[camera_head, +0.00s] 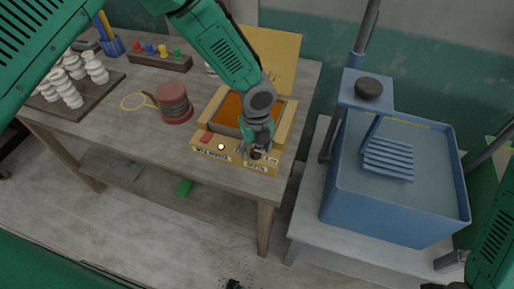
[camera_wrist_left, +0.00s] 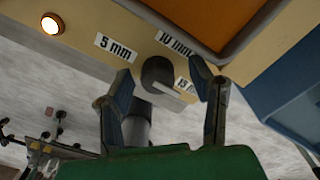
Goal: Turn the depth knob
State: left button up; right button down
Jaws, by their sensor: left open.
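The yellow wax heater (camera_head: 230,160) sits at the right end of the wooden workbench, its orange-lined well open. The dark depth knob (camera_head: 257,153) is on its front face, above a "DEPTH" label. In the left wrist view the knob (camera_wrist_left: 157,72) stands among 5 mm, 10 mm and partly hidden 15 mm labels; I cannot tell which one it points at. My left gripper (camera_head: 255,145) is at the knob. In the left wrist view its fingers (camera_wrist_left: 163,88) are open on either side of the knob, with gaps showing. My right gripper is not seen.
A red switch (camera_head: 206,137) and a lit lamp (camera_head: 221,147) are on the heater's front, left of the knob. A red-brown round stack (camera_head: 174,104) stands left of the heater. A blue tub (camera_head: 400,205) stands on a separate table to the right, across a gap.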

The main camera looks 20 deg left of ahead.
aim_at(257, 150)
pick_arm(q)
notch_tip(257, 150, up, 12)
dwell(0.4)
jog(key=shift+w+f, duration=0.1)
jog(key=s+a+f+n+g+h, duration=0.2)
jog(key=s+a+f+n+h, duration=0.1)
jog(key=s+f+n, duration=1.35)
jog(key=s+a+f+n+t+y+b, duration=0.1)
jog(key=s+a+f+n+t+y, duration=0.15)
jog(key=s+a+n, duration=1.15)
jog(key=w+d+f+m+b, duration=0.1)
jog(key=f+b, duration=0.7)
jog(key=b, duration=0.1)
jog(key=w+d+f+m+b, duration=0.1)
jog(key=d+f+m+b, duration=0.1)
jog(key=f+b, duration=0.7)
jog(key=shift+f, duration=0.15)
